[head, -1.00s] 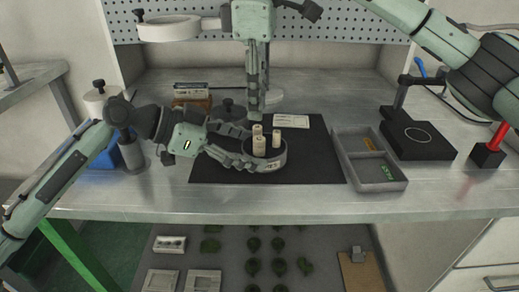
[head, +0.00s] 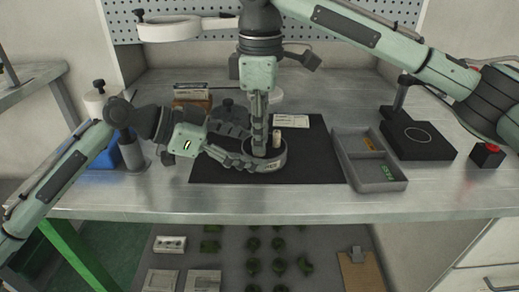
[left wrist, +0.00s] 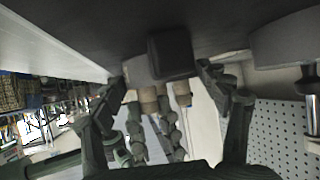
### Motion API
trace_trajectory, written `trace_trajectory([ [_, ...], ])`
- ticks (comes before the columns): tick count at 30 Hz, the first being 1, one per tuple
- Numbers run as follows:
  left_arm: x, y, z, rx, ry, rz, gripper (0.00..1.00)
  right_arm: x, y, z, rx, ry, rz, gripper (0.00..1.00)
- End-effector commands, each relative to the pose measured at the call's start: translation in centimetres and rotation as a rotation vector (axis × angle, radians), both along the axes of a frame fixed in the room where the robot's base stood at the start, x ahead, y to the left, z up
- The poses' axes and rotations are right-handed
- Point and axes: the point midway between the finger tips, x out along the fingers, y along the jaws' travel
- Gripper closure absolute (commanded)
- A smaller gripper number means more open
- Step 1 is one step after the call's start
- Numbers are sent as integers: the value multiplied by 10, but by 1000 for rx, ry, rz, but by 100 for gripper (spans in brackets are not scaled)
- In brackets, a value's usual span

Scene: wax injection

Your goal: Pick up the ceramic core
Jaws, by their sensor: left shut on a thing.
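Cream cylindrical ceramic cores stand in a round grey dish (head: 284,158) on the black mat. One core (head: 277,136) shows just right of my right gripper in the head view; the others are mostly hidden behind its fingers. Cream ends (left wrist: 182,94) also show in the left wrist view. My left gripper (head: 250,146) is shut on the dish from the left, with fingers along its sides. My right gripper (head: 259,150) points straight down from above, fingertips down at the cores. Its fingers overlap in the head view, so whether it grips a core cannot be told.
A grey divided tray (head: 348,141) stands right of the mat (head: 315,168), with small orange and green items. A black box (head: 418,140) is farther right. A white card (head: 291,121) lies behind the dish. The mat's right front is clear.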

Motion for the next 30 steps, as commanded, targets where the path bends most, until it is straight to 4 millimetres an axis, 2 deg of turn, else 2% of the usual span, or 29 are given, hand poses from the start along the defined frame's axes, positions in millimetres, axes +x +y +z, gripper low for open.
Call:
trace_trajectory([
  [1,2,3,-4,8,3,7,41,0,0,0,0,0,0,93],
  [3,2,3,-4,8,3,7,41,0,0,0,0,0,0,100],
  [11,2,3,-4,8,3,7,41,0,0,0,0,0,0,100],
  [14,2,3,-4,8,3,7,41,0,0,7,1,-1,0,100],
  [17,2,3,-4,8,3,7,41,1,0,21,2,-1,-1,100],
  [24,2,3,-4,8,4,6,41,0,1,70,2,-2,0,100],
  [30,2,3,-5,8,4,6,41,0,0,96,-1,-2,-1,100],
])
